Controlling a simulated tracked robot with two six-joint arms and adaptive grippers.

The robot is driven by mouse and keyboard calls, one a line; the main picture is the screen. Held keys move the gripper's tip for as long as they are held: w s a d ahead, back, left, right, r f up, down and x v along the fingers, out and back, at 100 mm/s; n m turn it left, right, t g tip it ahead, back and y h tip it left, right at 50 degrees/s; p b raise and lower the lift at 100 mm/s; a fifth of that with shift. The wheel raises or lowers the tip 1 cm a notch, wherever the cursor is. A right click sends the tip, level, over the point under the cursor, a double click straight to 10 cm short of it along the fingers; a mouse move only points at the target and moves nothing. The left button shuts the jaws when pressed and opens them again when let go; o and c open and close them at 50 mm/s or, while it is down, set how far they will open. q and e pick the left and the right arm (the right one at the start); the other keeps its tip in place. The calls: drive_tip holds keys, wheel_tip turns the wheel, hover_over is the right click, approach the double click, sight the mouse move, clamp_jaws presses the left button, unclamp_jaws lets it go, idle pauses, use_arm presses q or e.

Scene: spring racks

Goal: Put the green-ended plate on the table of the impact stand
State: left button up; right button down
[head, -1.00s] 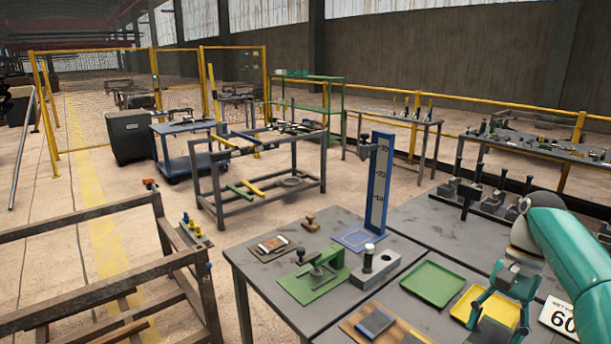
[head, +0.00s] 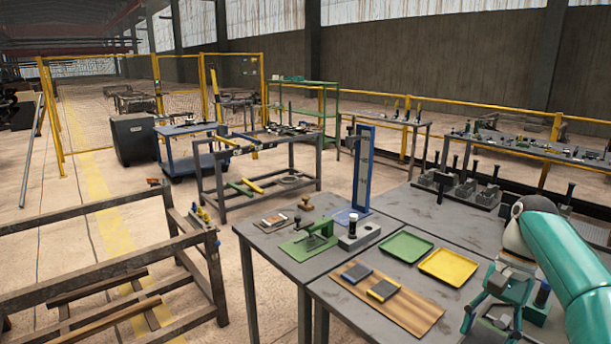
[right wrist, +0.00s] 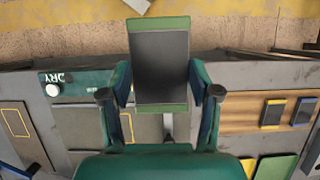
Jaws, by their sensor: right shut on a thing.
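The green-ended plate (right wrist: 160,65) is a dark grey slab with a green strip at each end. In the right wrist view it lies between the fingers of my right gripper (right wrist: 161,94), which is shut on it. In the head view my right gripper (head: 494,318) is at the lower right, over the table's near part; I cannot make out the plate there. The impact stand (head: 362,168) is a tall blue upright on the table's far side. Its low table (head: 344,216) is at the upright's foot, partly hidden by a grey block. My left gripper is out of view.
A wooden board (head: 415,318) carries a blue-ended plate (head: 356,272) and a yellow-ended plate (head: 383,290).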

sight(469, 342)
drive_tip(key=shift+s, duration=0.25)
drive_tip(key=shift+s+a, duration=0.15)
drive_tip(key=shift+a, duration=0.2)
drive_tip(key=shift+a+f+n, duration=0.25)
drive_tip(key=shift+a+n, duration=0.05)
drive_tip(key=shift+a, duration=0.55)
drive_tip(key=shift+w+a+f, duration=0.25)
drive_tip(key=shift+s+a+f, duration=0.15)
drive_tip(key=shift+a+f, duration=0.1)
drive_tip(key=s+a+f+n+g+h, duration=0.1)
drive_tip(key=a+f+n, duration=0.3)
drive_tip(key=f, duration=0.6)
drive_tip(key=s+a+f+n+h, duration=0.1)
drive_tip(key=a+f+n, duration=0.4)
drive_tip(key=f, duration=0.6)
drive_tip(key=shift+a+f+g+h, duration=0.25)
drive_tip(key=shift+g+h, duration=0.15)
drive_tip(key=shift+h, duration=0.3)
